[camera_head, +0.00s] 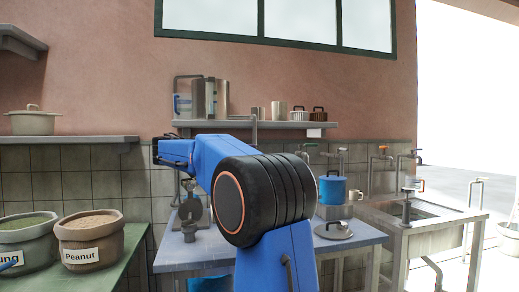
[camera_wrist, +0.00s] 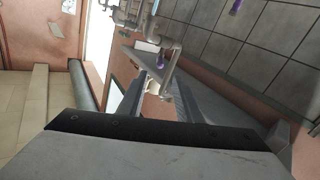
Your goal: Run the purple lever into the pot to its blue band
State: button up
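A blue pot (camera_head: 332,190) stands on a grey stand at the right end of the blue-grey table. Its inside and any blue band are hidden from this angle. In the wrist view, a small purple lever (camera_wrist: 236,7) shows at the top edge and another purple piece (camera_wrist: 160,61) is by a pipe. My gripper (camera_head: 157,151) is at the left end of my blue arm, raised over the table and well away from the pot.
A metal sink (camera_head: 432,236) stands right of the table (camera_head: 190,262). A pot lid (camera_head: 333,231) lies at the table's front right. The peanut sack (camera_head: 90,240) is on the green counter at left. A wall shelf (camera_head: 285,125) holds jars and cups behind my arm.

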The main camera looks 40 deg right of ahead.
aim_at(256, 146)
jog(key=d, duration=0.6)
jog(key=w+d, duration=0.1)
jog(key=d, duration=1)
jog(key=shift+w+d, duration=0.35)
jog(key=shift+c, duration=0.6)
grip_shut()
